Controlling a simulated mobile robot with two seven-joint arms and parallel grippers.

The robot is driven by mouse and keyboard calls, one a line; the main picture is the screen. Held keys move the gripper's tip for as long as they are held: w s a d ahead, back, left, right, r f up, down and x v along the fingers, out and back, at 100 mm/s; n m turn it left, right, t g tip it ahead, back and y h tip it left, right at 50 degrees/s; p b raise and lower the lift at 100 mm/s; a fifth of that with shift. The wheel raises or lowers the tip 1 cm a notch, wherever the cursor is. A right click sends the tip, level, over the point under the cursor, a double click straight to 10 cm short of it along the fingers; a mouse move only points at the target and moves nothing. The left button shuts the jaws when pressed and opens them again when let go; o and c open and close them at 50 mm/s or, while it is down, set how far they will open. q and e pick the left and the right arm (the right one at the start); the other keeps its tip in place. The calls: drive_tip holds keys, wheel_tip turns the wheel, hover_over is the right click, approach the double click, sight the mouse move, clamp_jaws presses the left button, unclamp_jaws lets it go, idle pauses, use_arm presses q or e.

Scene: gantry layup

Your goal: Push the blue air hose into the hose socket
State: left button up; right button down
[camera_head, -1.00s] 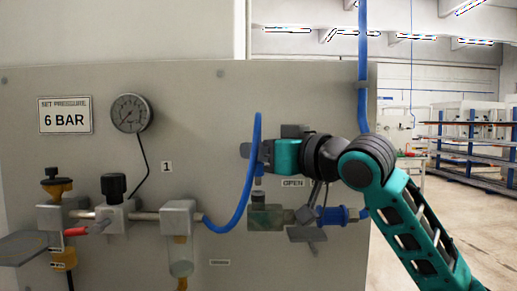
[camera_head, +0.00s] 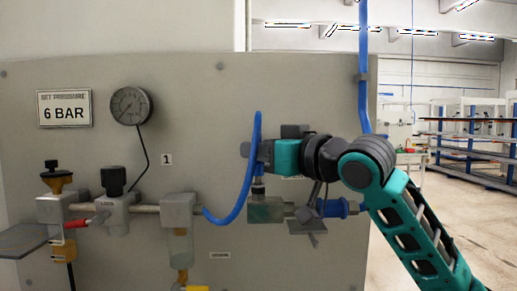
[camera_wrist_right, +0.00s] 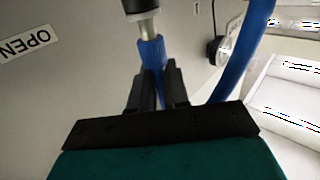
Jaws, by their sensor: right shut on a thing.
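The blue air hose (camera_head: 242,195) loops up from a grey block on the left to my right gripper (camera_head: 258,153). My right gripper is shut on the hose close to its end, above the valve block (camera_head: 264,210). In the right wrist view the hose end (camera_wrist_right: 151,55) shows beyond the fingers (camera_wrist_right: 158,85) of my right gripper. It meets a silver fitting (camera_wrist_right: 148,27) with a dark collar (camera_wrist_right: 141,6), in line with it. I cannot tell how deep the hose sits in the socket. My left gripper is not in view.
The grey panel (camera_head: 90,185) carries a gauge (camera_head: 130,106), a black knob (camera_head: 113,180) and a red lever (camera_head: 77,223). A grey valve lever (camera_head: 306,224) and a blue fitting (camera_head: 335,208) sit right of the valve block. Another blue hose (camera_head: 363,95) hangs at the panel's right edge.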

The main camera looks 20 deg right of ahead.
drive_tip(key=shift+f, duration=0.25)
drive_tip(key=shift+f+b, duration=0.45)
drive_tip(key=shift+f, duration=0.15)
drive_tip(key=c, duration=1)
unclamp_jaws()
drive_tip(key=shift+r, duration=0.1)
drive_tip(key=shift+c, duration=0.2)
drive_tip(key=shift+s+d, duration=0.25)
drive_tip(key=shift+s, duration=0.15)
drive_tip(key=b+v, duration=0.2)
drive_tip(key=v, duration=1)
